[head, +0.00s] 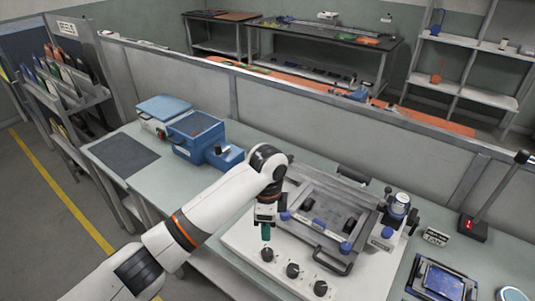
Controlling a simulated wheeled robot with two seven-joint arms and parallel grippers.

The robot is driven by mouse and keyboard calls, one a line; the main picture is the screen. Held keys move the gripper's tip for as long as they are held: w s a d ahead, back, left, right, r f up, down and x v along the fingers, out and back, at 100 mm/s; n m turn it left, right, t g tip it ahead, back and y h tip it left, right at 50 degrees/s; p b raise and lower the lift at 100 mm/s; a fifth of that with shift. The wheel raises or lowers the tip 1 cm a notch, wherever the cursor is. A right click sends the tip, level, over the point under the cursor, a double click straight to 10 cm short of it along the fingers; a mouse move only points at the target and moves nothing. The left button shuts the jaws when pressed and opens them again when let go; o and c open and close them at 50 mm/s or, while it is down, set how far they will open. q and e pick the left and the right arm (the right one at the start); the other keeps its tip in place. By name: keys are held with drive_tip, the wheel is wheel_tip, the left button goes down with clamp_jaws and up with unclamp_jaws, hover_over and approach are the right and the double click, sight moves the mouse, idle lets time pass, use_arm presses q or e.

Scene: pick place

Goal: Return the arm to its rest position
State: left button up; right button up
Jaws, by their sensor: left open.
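My left arm reaches in from the lower left of the head view, bent at a joint above the bench. My left gripper (266,222) points down over the near-left side of the white machine base (325,280). It is open. A small teal piece (266,232) shows at the gripper's tip; I cannot tell whether it is part of the gripper or a separate thing. Black knobs (267,254) on the base sit just below it. My right gripper is not in view.
A grey framed fixture (318,236) with a front handle stands right of the gripper. Blue boxes (195,135) and a dark mat (124,155) are at the left. A can (400,203), a lever (494,195) and a blue device (441,280) are at the right. A partition (300,110) runs behind.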

use_arm(q)
drive_tip(key=s+a+f+n+t+h, duration=0.1)
drive_tip(key=s+a+f+n+h, duration=0.15)
drive_tip(key=s+f+n, duration=0.75)
drive_tip(key=s+a+r+n+t+y, duration=0.25)
drive_tip(key=s+a+n, duration=0.45)
drive_tip(key=s+a, duration=1.1)
wheel_tip(320, 180, down, 28)
drive_tip(key=g+b, duration=0.1)
drive_tip(key=b, duration=0.1)
drive_tip(key=s+a+f+g+b, duration=0.1)
drive_tip(key=s+a+f, duration=0.2)
drive_tip(key=s+f, duration=1.4)
drive_tip(key=shift+s+f, duration=0.25)
drive_tip(key=shift+f, duration=0.3)
